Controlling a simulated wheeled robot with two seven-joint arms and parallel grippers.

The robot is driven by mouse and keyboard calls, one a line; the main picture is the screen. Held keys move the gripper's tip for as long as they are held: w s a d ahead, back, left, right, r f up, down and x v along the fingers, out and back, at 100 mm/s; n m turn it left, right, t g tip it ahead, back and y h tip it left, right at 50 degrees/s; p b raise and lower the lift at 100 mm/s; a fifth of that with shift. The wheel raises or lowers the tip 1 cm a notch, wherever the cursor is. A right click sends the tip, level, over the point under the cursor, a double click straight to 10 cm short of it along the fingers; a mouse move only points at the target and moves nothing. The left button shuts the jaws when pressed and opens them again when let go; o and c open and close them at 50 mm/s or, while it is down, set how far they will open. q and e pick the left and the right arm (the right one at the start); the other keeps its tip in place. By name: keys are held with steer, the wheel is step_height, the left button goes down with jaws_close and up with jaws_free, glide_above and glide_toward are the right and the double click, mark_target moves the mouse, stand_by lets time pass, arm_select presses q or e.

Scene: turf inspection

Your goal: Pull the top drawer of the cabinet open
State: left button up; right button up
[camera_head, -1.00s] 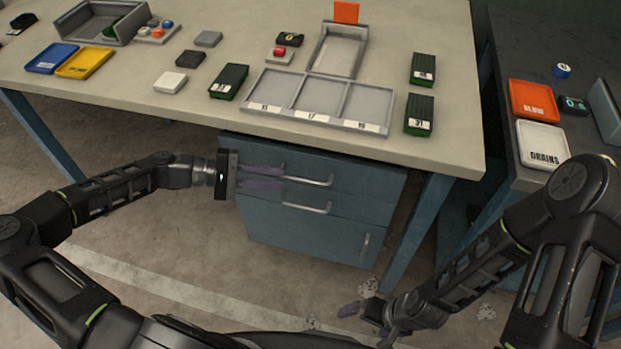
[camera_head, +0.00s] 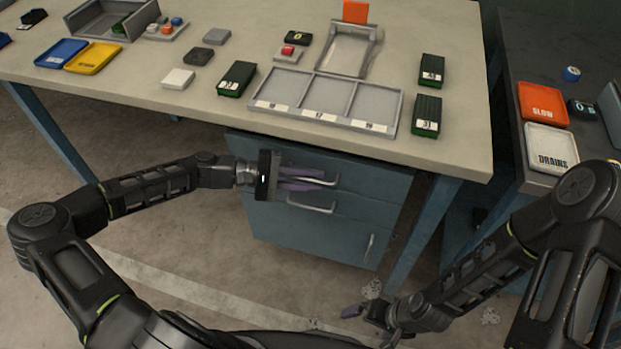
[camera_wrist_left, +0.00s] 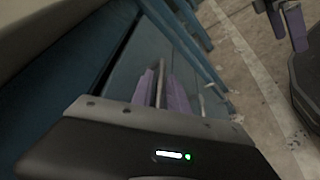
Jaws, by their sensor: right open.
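The blue cabinet (camera_head: 345,232) stands under the table. Its top drawer (camera_head: 372,180) is closed, with a metal bar handle (camera_head: 333,181). My left gripper (camera_head: 322,180) is at this handle, coming from the left. Its two purple fingers lie one above and one below the bar, with a gap between them. In the left wrist view the bar (camera_wrist_left: 161,84) runs between the fingers; firm contact cannot be made out. My right gripper (camera_head: 352,311) is open and empty, low in front of the cabinet near the floor.
The lower drawer's handle (camera_head: 312,206) is just below my left fingers. The table (camera_head: 450,155) overhangs the cabinet, with trays and small boxes on top. A dark side table (camera_head: 510,170) stands at the right.

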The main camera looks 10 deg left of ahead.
arm_select(q)
jaws_close()
stand_by(1.4)
